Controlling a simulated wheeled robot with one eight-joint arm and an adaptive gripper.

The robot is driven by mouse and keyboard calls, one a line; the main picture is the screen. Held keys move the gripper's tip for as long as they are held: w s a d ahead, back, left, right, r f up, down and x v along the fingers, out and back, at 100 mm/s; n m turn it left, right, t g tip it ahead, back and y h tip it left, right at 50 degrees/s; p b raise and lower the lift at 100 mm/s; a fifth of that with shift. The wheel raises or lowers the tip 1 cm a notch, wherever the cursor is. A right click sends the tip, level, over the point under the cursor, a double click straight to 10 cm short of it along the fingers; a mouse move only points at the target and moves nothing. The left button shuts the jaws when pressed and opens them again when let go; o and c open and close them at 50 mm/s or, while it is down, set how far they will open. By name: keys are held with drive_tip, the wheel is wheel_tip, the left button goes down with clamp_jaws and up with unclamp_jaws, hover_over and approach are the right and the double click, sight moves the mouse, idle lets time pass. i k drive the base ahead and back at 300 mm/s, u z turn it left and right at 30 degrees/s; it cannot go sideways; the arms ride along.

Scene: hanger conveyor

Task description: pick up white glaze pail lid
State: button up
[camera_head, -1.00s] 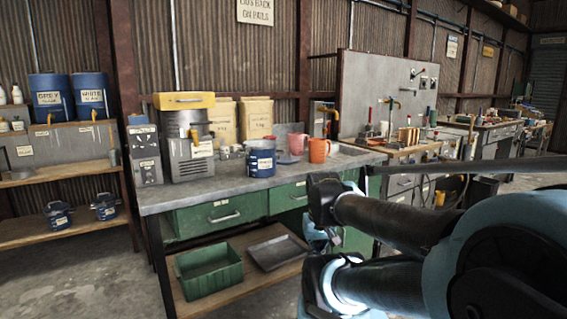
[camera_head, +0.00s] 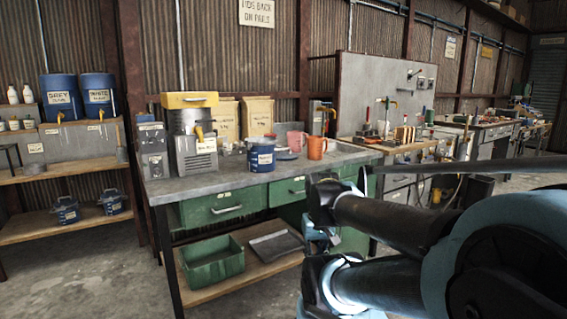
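A blue pail (camera_head: 262,156) with a pale label stands upright on the grey workbench (camera_head: 185,190); its label is too small to read. A small flat bluish disc (camera_head: 286,156) lies on the bench just right of it, and may be a lid; I cannot tell whose. On the left shelf stand two large blue drums with yellow taps, one labelled as white glaze (camera_head: 97,93), the other as grey (camera_head: 59,97). My arm reaches in from the right in front of the bench, and my gripper is not visible.
Pink (camera_head: 297,140) and orange (camera_head: 317,148) jugs stand right of the disc. A yellow-topped machine (camera_head: 192,135) is at the bench's left. Two small blue pails (camera_head: 66,211) sit on the low left shelf. A green bin (camera_head: 212,262) is under the bench. The floor at left is clear.

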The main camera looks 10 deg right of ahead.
sight(280, 156)
drive_tip(key=k, duration=1.05)
drive_tip(key=z, duration=0.35)
drive_tip(key=i, duration=2.3)
drive_tip(key=u, duration=0.6)
